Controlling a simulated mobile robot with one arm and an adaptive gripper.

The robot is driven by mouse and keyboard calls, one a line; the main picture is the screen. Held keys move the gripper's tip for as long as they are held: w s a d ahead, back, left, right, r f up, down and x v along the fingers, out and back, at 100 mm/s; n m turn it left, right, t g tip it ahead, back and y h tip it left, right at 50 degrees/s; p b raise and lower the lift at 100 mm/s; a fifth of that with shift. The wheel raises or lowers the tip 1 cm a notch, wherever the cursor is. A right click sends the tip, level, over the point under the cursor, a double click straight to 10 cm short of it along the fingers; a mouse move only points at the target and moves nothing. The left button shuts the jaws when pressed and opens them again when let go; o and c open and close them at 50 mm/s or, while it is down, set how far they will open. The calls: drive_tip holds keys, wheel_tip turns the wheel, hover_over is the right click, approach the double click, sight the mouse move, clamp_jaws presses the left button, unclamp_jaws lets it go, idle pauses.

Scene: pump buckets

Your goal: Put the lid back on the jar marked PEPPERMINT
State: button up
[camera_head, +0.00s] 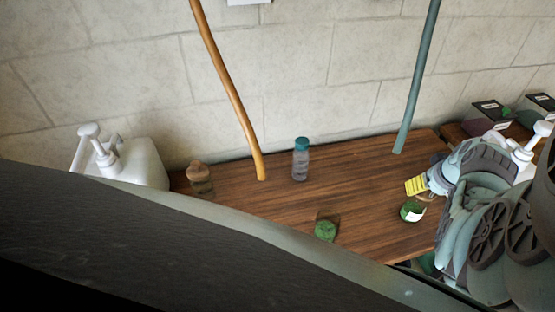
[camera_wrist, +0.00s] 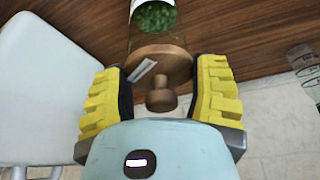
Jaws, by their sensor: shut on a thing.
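My gripper (camera_wrist: 160,88) has yellow ridged fingers and is shut on a brown, round wooden lid (camera_wrist: 177,65) with a knob. A small white tag shows on the lid. In the wrist view a glass jar with green contents (camera_wrist: 155,17) lies right beyond the lid, in line with it. In the head view my gripper (camera_head: 418,186) is just above that jar (camera_head: 412,211) at the right of the wooden top. I cannot tell whether the lid touches the jar's rim. The jar's label is too small to read.
On the wooden top (camera_head: 265,205) stand a brown-topped jar (camera_head: 200,180), a teal-capped bottle (camera_head: 300,160) and another jar with green (camera_head: 325,229). An orange hose (camera_head: 233,90) and a teal hose (camera_head: 419,75) hang down over it. A white pump container (camera_head: 140,162) is at the left.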

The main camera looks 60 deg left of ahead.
drive_tip(key=o, duration=1.1)
drive_tip(key=shift+o, duration=0.2)
drive_tip(key=shift+r, duration=0.1)
drive_tip(key=shift+r+p, duration=1.5)
drive_tip(key=shift+r, duration=1.95)
clamp_jaws()
